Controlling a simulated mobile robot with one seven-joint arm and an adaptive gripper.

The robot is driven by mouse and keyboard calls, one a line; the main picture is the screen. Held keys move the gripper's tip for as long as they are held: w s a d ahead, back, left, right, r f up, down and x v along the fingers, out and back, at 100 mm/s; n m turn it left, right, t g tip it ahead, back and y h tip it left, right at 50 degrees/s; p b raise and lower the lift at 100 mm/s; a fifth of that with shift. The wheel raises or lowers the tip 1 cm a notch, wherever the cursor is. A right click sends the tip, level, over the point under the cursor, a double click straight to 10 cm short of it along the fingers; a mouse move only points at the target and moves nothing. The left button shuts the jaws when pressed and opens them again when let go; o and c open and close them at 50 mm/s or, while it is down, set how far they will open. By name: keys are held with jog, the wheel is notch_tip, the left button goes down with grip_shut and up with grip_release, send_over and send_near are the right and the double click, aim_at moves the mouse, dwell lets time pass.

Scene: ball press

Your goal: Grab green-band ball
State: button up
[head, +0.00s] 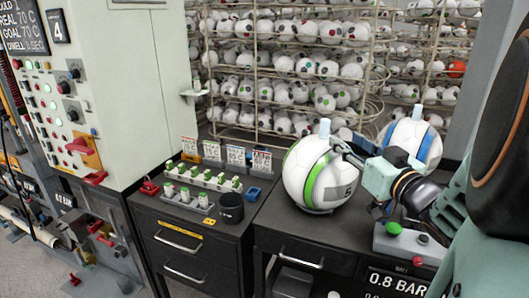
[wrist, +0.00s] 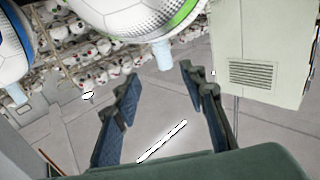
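The green-band ball (head: 305,180) is white with a bright green stripe and a grey panel, standing on the dark bench top. A pale blue stem (head: 325,127) sticks up from its top. My gripper (head: 341,148) is at the ball's upper right, close to the stem; the head view does not settle whether it touches. In the wrist view the ball (wrist: 130,14) fills the upper middle, and its stem (wrist: 162,54) shows just beyond the gap between my fingers (wrist: 160,74). The fingers are spread apart with nothing between them.
A blue-band ball (head: 428,142) stands right behind my gripper. A control box with green and red buttons (head: 405,244) is on the right. A black cup (head: 231,208) and small racks (head: 215,179) lie left. Wire shelves of balls (head: 300,70) stand behind.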

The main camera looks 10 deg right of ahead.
aim_at(328, 126)
jog(key=w, duration=0.5)
jog(key=shift+a, duration=0.35)
jog(key=w, duration=0.1)
jog(key=w+p, duration=0.1)
jog(key=w, duration=0.1)
jog(key=w+a, duration=0.1)
jog(key=w, duration=0.1)
jog(key=shift+w+r+p, duration=0.2)
jog(key=shift+w+p, duration=0.05)
jog(key=shift+p, duration=0.15)
grip_shut()
jog(key=shift+r, duration=0.1)
